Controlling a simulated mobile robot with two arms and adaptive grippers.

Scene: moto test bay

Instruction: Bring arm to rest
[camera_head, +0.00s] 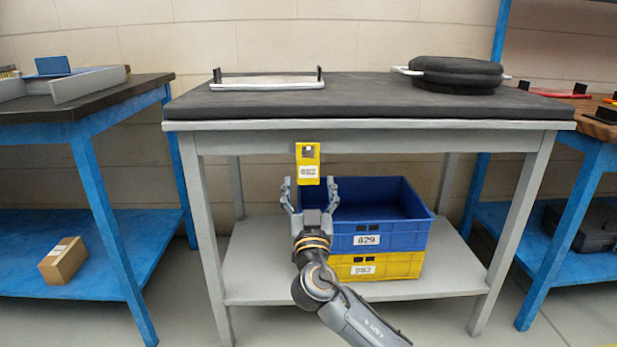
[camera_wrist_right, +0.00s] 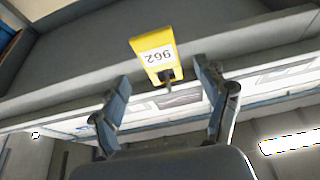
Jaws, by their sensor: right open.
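My right gripper (camera_head: 310,197) is open and empty in front of the grey table (camera_head: 370,124), below its top edge. Its two fingers are spread apart below a yellow tag (camera_head: 307,164) on the table's front. In the right wrist view the open fingers (camera_wrist_right: 165,103) show with the yellow tag (camera_wrist_right: 155,55), which reads 962 upside down, beyond and between them. The tag appears apart from the fingers. My left gripper is not in view.
A blue crate (camera_head: 385,238) sits on a yellow crate (camera_head: 377,268) on the lower shelf (camera_head: 262,279), just behind my right gripper.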

